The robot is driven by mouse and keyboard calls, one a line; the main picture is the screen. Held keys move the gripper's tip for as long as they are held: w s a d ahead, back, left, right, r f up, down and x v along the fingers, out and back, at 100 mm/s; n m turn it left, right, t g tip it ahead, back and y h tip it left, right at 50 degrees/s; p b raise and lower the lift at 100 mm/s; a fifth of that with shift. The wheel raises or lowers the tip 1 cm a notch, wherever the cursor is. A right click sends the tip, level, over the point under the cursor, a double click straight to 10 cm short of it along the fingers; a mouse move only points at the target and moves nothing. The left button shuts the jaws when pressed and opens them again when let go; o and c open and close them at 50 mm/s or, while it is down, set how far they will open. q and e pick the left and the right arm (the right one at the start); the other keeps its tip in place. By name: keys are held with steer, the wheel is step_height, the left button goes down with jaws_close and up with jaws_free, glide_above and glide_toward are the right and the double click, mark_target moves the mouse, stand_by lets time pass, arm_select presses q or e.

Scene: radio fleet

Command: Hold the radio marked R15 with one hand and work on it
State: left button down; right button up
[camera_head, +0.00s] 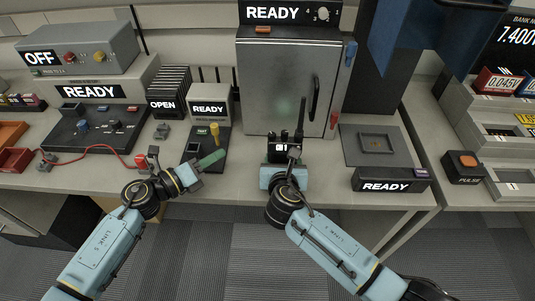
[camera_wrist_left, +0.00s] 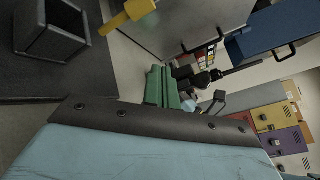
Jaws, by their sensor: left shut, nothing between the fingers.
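A dark radio (camera_head: 271,156) with a thin upright antenna and a small lit display stands at the end of my right arm, in front of the grey cabinet. Its display is too small to read surely, and I cannot make out an R15 mark. My right gripper (camera_head: 284,160) is right at the radio; its fingers are hidden or too dark to tell if they grip it. My left gripper (camera_head: 214,158), with green fingers, is shut and empty, to the left of the radio and apart from it. The green fingers also show in the left wrist view (camera_wrist_left: 162,88).
A grey cabinet (camera_head: 285,85) marked READY stands behind the radio. A dark fixture with a yellow handle (camera_head: 215,134) is just behind my left gripper. A grey pad (camera_head: 354,148) and READY sign lie to the right. A red cable (camera_head: 95,148) crosses the bench at left.

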mark_target(269, 155)
arm_select(q)
steer(key=shift+d, duration=0.1)
arm_select(e)
steer(key=shift+r, duration=0.1)
arm_select(q)
steer(key=shift+d, duration=4.3)
steer(key=shift+d, duration=0.1)
steer(key=shift+d, duration=0.3)
steer(key=shift+d, duration=0.45)
steer(key=shift+a, duration=0.85)
steer(key=shift+a, duration=0.1)
